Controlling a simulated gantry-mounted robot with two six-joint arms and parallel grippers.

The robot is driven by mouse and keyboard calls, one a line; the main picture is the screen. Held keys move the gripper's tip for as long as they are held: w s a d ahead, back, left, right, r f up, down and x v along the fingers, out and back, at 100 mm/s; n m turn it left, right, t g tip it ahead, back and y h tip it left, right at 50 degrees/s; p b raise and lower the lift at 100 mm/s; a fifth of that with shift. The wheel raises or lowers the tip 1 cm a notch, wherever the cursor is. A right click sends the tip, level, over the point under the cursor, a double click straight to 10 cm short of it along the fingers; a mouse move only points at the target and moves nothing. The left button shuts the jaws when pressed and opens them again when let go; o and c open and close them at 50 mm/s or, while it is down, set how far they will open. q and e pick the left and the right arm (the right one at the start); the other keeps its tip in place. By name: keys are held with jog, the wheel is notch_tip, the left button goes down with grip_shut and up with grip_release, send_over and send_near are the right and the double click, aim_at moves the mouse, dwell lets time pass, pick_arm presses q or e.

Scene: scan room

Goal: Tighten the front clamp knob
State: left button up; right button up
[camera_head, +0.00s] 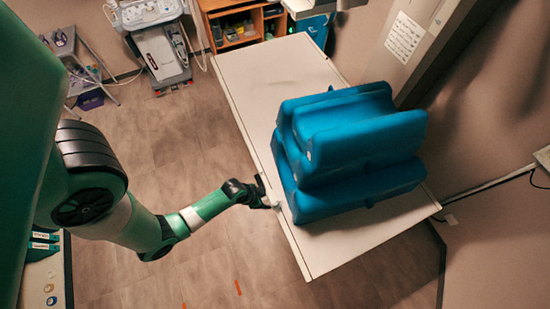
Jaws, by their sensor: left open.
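My left arm comes in from the left, and my left gripper (268,196) is at the near left edge of the white table (256,75), beside the blue cushions. The gripper is open. A small pale part (276,204) shows at the table edge by the fingertips; it may be the clamp knob, but it is too small to tell. I cannot tell whether the fingers touch it. My right gripper is not in view.
Stacked blue cushions (350,145) stand on the table just right of the gripper. A wheeled medical cart (160,50) and a wooden shelf (235,25) stand at the back. A grey column (420,45) rises behind the table. The floor left of the table is clear.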

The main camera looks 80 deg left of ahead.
aim_at(275, 202)
pick_arm(q)
jog(key=b+x, duration=0.3)
jog(key=x, duration=0.7)
jog(key=shift+f, duration=0.25)
jog(key=shift+c, duration=0.2)
grip_shut()
